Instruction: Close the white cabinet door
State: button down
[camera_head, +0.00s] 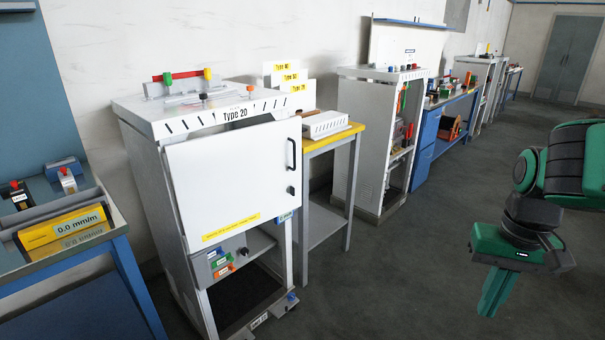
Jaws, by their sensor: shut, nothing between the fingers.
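The white cabinet (140,165) labelled Type 20 stands left of the middle. Its white door (225,180) covers the upper front, with a dark handle (291,153) and a round lock on its right side and a yellow strip along the bottom. The door looks ajar: its right edge stands out past the frame, and a gap shows under the cabinet top. How wide it is open is hard to tell. My green gripper (488,312) hangs at the right, pointing down over the floor, shut and empty, well apart from the door.
A yellow-edged bench (333,138) stands just right of the cabinet, with another open white cabinet (357,130) beyond it. A blue table (110,232) with devices is at the left. The grey floor (400,270) between cabinet and gripper is clear.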

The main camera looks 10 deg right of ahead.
aim_at(226, 184)
jog(key=u, duration=0.2)
jog(key=i, duration=1.2)
jog(key=z, duration=0.25)
